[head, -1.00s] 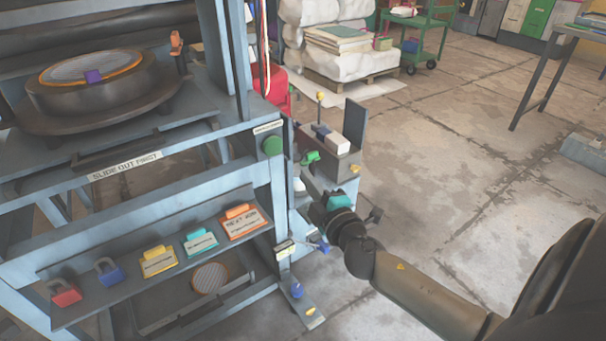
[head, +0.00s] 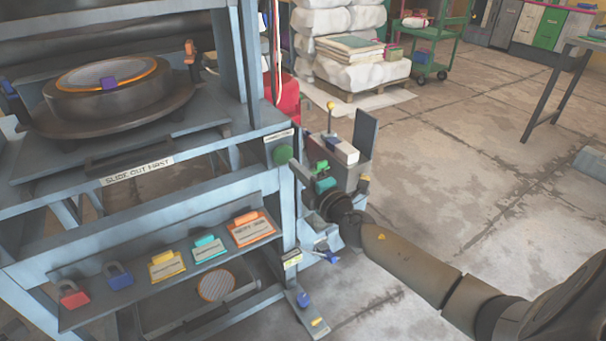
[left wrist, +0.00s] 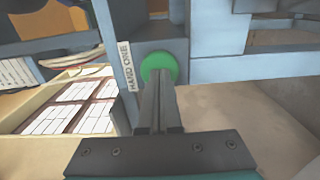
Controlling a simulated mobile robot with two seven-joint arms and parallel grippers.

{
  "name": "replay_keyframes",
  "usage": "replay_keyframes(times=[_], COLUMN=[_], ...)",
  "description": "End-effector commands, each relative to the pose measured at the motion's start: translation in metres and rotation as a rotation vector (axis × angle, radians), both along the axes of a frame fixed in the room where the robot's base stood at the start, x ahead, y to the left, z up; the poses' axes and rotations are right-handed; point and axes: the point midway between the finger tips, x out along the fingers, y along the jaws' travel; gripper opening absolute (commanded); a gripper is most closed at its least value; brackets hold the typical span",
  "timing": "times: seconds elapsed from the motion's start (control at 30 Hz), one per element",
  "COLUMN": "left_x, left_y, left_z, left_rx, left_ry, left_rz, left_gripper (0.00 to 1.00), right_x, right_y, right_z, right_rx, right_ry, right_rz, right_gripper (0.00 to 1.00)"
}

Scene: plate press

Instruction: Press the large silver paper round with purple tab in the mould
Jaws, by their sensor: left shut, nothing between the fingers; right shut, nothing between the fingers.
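The large silver paper round (head: 85,77) with its purple tab (head: 109,83) lies inside an orange-edged ring in the dark round mould (head: 125,102), on the press bed. My right gripper (head: 297,168) is shut and empty. It points at the green button (head: 283,155) on the press's right post; a small gap seems to show between them. My left gripper (left wrist: 160,90) is shut and empty, its tips in front of another green button (left wrist: 158,66) labelled HAND ONE. I cannot tell whether they touch it.
Below the bed, a sloped shelf holds red (head: 74,296) and blue (head: 119,277) padlocks and several coloured tags. Another disc (head: 216,286) lies underneath. A small bench with a green tool (head: 321,167) stands behind my right gripper.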

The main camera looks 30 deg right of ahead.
Motion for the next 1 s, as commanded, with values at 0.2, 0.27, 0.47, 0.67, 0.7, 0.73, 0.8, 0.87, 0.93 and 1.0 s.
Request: replay_keyframes(times=[0.2,0.27,0.47,0.67,0.7,0.73,0.8,0.87,0.93,1.0], left_x=[0.000,0.000,0.000,0.000,0.000,0.000,0.000,0.000,0.000,0.000], left_y=[0.000,0.000,0.000,0.000,0.000,0.000,0.000,0.000,0.000,0.000], left_z=[0.000,0.000,0.000,0.000,0.000,0.000,0.000,0.000,0.000,0.000], left_rx=[0.000,0.000,0.000,0.000,0.000,0.000,0.000,0.000,0.000,0.000], left_ry=[0.000,0.000,0.000,0.000,0.000,0.000,0.000,0.000,0.000,0.000], left_rz=[0.000,0.000,0.000,0.000,0.000,0.000,0.000,0.000,0.000,0.000], left_gripper=[0.00,0.00,0.00,0.00,0.00,0.00,0.00,0.00,0.00,0.00], right_x=[0.002,0.002,0.003,0.009,0.010,0.010,0.012,0.013,0.015,0.017], right_y=[0.000,0.000,0.000,0.000,-0.001,0.000,0.000,0.000,0.000,0.000], right_z=[-0.001,0.000,0.000,0.000,0.000,0.000,0.000,0.000,0.000,0.000], right_rx=[0.001,0.001,0.001,0.001,0.001,0.002,0.002,0.002,0.002,0.001], right_ry=[0.001,0.001,0.000,-0.001,-0.001,-0.001,0.000,0.000,-0.001,-0.001], right_rz=[0.000,0.000,-0.001,-0.002,-0.002,-0.002,-0.002,-0.001,-0.001,-0.001], right_gripper=[0.00,0.00,0.00,0.00,0.00,0.00,0.00,0.00,0.00,0.00])
